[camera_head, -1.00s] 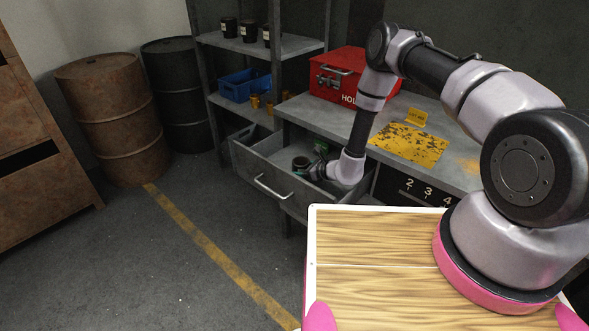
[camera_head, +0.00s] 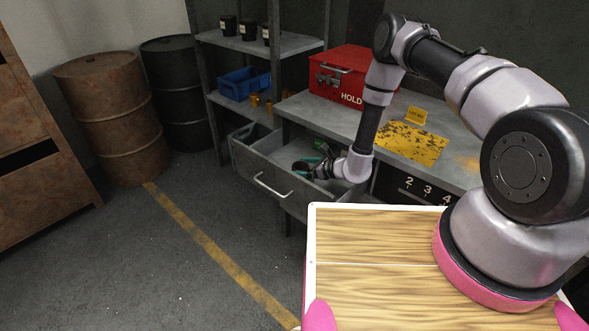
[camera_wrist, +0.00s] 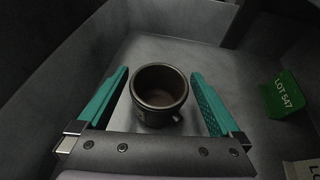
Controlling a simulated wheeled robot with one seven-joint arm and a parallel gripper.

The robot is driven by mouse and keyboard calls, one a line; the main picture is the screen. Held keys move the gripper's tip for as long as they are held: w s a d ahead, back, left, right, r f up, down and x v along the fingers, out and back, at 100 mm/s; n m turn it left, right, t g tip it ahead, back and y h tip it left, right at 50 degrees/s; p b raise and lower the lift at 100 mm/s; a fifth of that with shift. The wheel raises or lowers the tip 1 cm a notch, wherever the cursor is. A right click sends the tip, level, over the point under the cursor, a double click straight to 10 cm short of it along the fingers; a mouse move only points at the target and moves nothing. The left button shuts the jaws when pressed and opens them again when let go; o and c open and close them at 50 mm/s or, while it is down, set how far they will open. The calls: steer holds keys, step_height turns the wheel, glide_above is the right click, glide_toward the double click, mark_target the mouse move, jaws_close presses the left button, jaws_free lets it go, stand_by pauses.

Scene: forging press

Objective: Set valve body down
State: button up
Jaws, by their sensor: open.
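The valve body (camera_wrist: 159,95) is a dark, round, hollow metal piece with a small knob low on its right side. In the wrist view it sits upright, apparently on the grey floor of the open drawer (camera_wrist: 215,62). My gripper (camera_wrist: 159,74) is open, with one teal finger on each side of the valve body and a visible gap on both sides. In the head view my gripper (camera_head: 308,165) is inside the drawer (camera_head: 262,181), below the bench top. The valve body is hard to make out there.
A green LOT 547 tag (camera_wrist: 283,94) stands in the drawer to the right, near a pale card (camera_wrist: 302,170) cut off by the frame. The drawer walls are close around my gripper. A red HOLD box (camera_head: 345,75) and a yellow worn plate (camera_head: 410,142) are on the bench.

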steer(key=v, duration=0.9)
steer(key=s+r+n+g, duration=0.15)
steer(key=r+n, duration=0.25)
steer(key=r, duration=0.7)
steer(key=s+r+n+g+y, duration=0.1)
steer(key=r+n+g, duration=0.25)
steer(key=r, duration=0.75)
steer(key=s+r+n+g, duration=0.1)
steer(key=r+n, duration=0.3)
steer(key=r, duration=0.8)
steer(key=s+d+r+n+t+h, duration=0.6)
steer(key=s+d+r+n+h, duration=0.2)
steer(key=s+d+r, duration=1.2)
steer(key=r+h, duration=0.1)
steer(key=h, duration=0.1)
steer(key=shift+d+h, duration=0.3)
steer(key=shift+r, duration=0.1)
